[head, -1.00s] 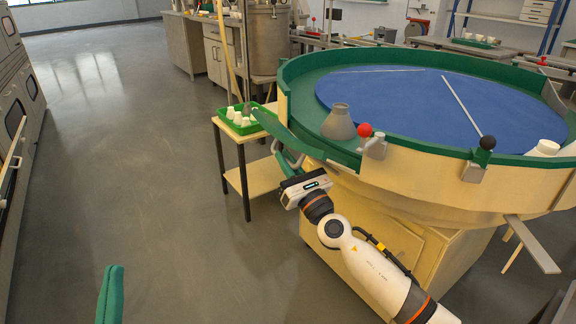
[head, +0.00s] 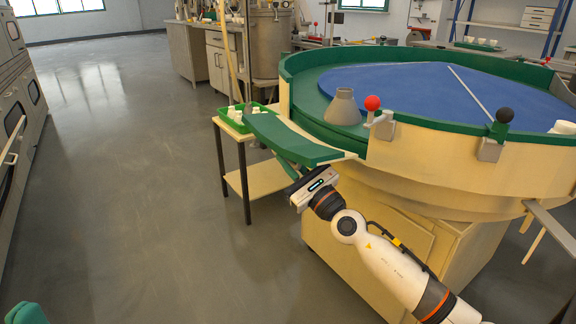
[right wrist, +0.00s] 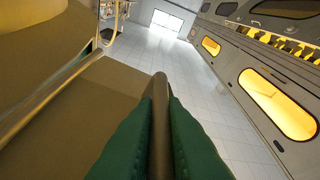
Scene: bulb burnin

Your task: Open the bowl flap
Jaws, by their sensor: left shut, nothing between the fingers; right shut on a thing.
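The bowl (head: 450,158) is a large cream drum with a green rim and a blue disc inside. Its flap (head: 300,145) is a long green panel slanting out at the bowl's left side, with its broad face showing. My right gripper is at the flap's underside, its fingers mostly hidden in the head view. In the right wrist view its green fingers (right wrist: 160,125) are shut on a dark rounded bar (right wrist: 159,100), apparently the flap's handle. My left gripper (head: 27,313) shows only as green finger ends at the bottom left corner, shut and empty, far from the bowl.
A grey cone (head: 342,108) stands inside the bowl by the rim. A red-knobbed lever (head: 372,103) and a black-knobbed lever (head: 504,115) sit on the rim. A green tray (head: 232,122) with white pieces stands on a side table beyond the flap. The floor at left is clear.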

